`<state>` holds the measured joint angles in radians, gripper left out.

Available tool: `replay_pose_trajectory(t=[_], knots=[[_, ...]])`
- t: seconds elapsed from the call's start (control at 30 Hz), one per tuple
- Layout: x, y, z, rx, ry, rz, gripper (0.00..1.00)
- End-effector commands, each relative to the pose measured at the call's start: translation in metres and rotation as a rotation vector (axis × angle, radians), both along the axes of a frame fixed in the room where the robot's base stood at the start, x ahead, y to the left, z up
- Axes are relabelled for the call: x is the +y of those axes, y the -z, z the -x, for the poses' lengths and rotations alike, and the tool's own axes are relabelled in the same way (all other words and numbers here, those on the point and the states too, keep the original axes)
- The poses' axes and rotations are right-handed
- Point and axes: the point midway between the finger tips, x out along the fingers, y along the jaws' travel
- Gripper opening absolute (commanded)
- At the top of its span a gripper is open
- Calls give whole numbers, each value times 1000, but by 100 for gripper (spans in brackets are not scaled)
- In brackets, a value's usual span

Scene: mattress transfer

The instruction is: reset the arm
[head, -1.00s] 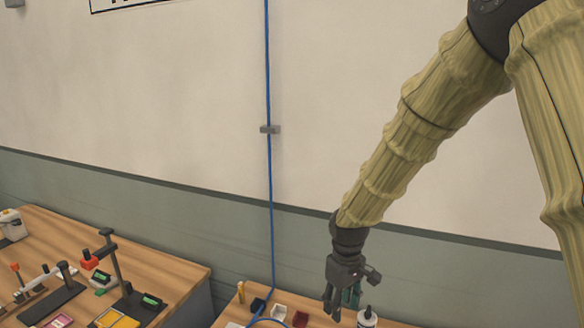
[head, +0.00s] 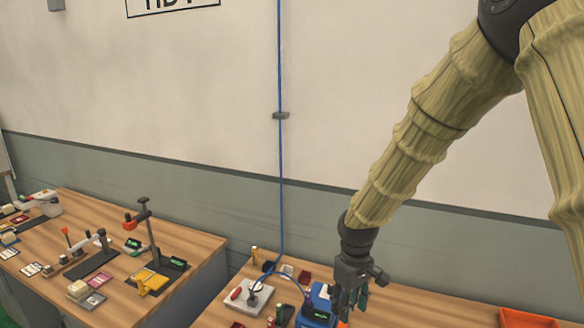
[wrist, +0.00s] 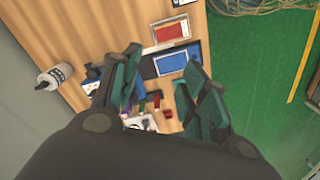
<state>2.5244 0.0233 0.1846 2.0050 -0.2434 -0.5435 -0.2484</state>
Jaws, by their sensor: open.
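My gripper (head: 349,298) hangs at the end of my arm, pointing down above the right-hand workbench (head: 217,314) in the head view. In the wrist view my gripper (wrist: 165,88) shows its two dark teal fingers spread apart. Nothing is held between them. Small items on the bench show beyond and between the fingers. The fingers hide part of the bench top in both views.
A blue device (head: 316,308) and a grey block with a cable (head: 246,294) sit near my gripper. An orange bin (head: 527,319) is at lower right. A second bench (head: 84,208) with stands is at left. Green floor (wrist: 258,75) lies beside the bench in the wrist view.

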Motion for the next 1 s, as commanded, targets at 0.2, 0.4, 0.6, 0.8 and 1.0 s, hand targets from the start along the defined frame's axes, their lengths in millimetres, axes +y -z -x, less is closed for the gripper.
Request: replay_pose_trajectory(t=[0.2,0.4,0.6,0.8,1.0], knots=[[0,22,8,6,20,-13,44],[1,53,19,11,47,-31,44],[-2,93,41,17,96,-55,44],[-9,157,77,32,179,-81,44],[-21,223,132,39,288,-97,44]])
